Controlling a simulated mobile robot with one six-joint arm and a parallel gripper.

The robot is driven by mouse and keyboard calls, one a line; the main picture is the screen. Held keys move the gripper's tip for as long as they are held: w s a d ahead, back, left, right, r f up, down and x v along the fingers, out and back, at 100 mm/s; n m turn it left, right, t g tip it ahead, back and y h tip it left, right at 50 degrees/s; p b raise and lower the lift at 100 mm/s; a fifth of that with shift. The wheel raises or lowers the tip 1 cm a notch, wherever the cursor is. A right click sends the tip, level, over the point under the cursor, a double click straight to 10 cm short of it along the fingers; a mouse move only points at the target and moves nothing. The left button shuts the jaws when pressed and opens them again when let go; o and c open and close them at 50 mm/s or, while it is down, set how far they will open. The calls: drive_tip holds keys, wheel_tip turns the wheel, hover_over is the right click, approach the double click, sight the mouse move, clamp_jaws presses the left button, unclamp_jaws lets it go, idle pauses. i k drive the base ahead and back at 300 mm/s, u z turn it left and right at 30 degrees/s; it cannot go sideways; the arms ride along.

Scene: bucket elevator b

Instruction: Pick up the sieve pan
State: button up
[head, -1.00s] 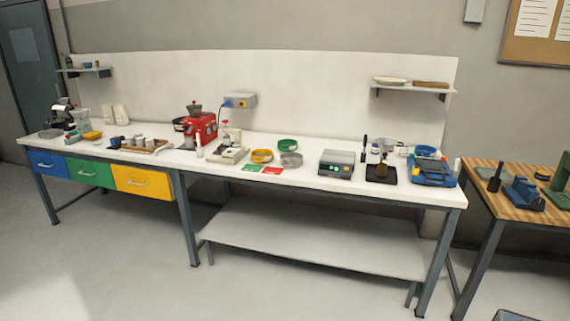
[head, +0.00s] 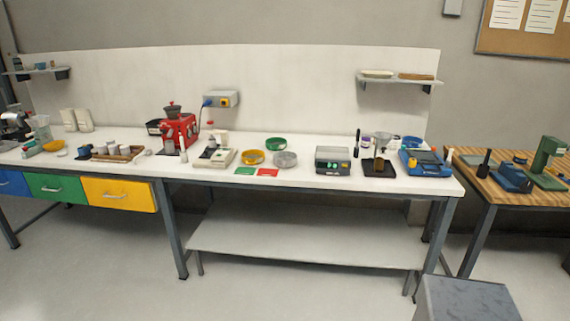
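A round, shallow metal-grey pan (head: 285,159), which looks like the sieve pan, sits on the white bench top (head: 330,182). A yellow ring-shaped sieve (head: 253,157) stands just left of it, and a green one (head: 275,144) stands behind it. They are small here, so mesh or bottom cannot be made out. The pan appears to lie flat and free, with nothing on it that I can see. My gripper is not in view.
Green and red cards (head: 257,172) lie in front of the sieves. A white scale (head: 215,157) stands left, a grey device (head: 333,160) right. A red grinder (head: 178,130) is further left. A grey box (head: 465,300) stands on the floor at lower right. Floor before the bench is open.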

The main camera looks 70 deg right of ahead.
sight(284, 159)
drive_tip(key=z, duration=0.25)
drive_tip(key=i, duration=1.5)
drive_tip(key=z, duration=1.3)
drive_tip(key=i, duration=0.9)
drive_tip(key=z, duration=0.5)
